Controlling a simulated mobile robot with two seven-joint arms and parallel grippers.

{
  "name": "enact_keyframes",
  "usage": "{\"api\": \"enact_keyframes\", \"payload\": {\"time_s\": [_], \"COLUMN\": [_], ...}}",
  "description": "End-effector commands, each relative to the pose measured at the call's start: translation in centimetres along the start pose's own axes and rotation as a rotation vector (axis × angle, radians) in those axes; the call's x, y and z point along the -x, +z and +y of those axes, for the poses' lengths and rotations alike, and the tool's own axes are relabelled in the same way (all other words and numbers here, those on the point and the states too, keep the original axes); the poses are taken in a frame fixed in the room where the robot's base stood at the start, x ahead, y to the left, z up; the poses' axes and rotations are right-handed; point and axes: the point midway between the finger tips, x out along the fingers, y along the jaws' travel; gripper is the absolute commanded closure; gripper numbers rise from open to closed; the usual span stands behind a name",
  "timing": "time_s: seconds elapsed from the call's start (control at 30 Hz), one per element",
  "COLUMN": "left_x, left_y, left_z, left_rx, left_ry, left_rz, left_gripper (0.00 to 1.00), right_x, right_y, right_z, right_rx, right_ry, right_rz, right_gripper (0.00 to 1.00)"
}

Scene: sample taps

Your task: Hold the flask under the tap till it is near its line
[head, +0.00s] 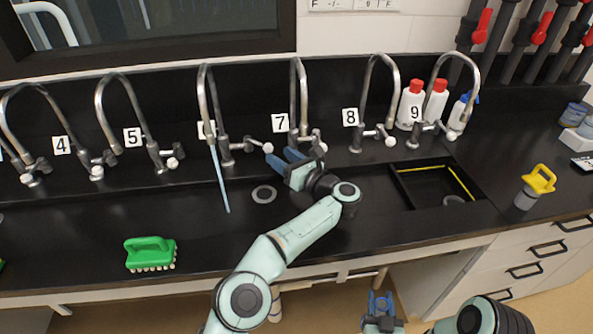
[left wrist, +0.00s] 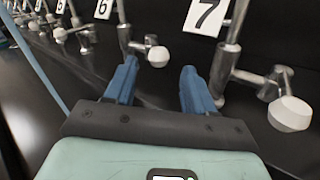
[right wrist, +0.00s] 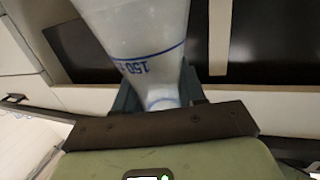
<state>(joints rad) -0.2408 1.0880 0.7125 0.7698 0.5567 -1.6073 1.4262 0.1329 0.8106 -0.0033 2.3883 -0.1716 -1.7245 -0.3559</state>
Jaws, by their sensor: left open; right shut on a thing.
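The flask (right wrist: 135,25) is clear and pale, with a blue line and an upside-down "150" mark. My right gripper (right wrist: 160,98) is shut on its narrow part. In the head view my right gripper (head: 380,302) is low, in front of the counter, and I cannot make out the flask there. I cannot tell its liquid level. Tap 6 (head: 204,95) has a thin blue stream (head: 220,185) falling from its spout. My left gripper (head: 282,160) is open, its fingertips close to tap 6's white knob (head: 267,147); the left wrist view shows the knob (left wrist: 158,56) just beyond the fingers.
Tap 7 (head: 297,95) and its white knob (left wrist: 290,113) are right of my left gripper. A drain (head: 264,194) is in the counter. A green brush (head: 150,252) lies at left. An open black basin (head: 400,182) and a yellow-handled object (head: 538,180) are at right.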

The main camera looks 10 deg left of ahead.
Motion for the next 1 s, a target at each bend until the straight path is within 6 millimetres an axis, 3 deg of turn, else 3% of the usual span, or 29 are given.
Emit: {"api": "enact_keyframes", "payload": {"time_s": [0.1, 0.33, 1.0], "left_x": [2.6, 5.5, 5.9], "left_y": [0.0, 0.1, 0.1], "left_z": [-0.1, 0.0, 0.0], "left_rx": [0.0, 0.001, 0.001], "left_ry": [-0.002, 0.0, 0.002], "left_rz": [-0.002, -0.001, -0.001], "left_gripper": [0.46, 0.46, 0.46], "right_x": [0.0, 0.0, 0.0], "right_y": [0.6, 1.0, 1.0], "right_z": [0.0, 0.0, 0.0], "right_rx": [0.0, 0.0, 0.0], "right_ry": [0.0, 0.0, 0.0], "right_rz": [-0.001, -0.002, -0.003], "right_gripper": [1.0, 1.0, 1.0]}}
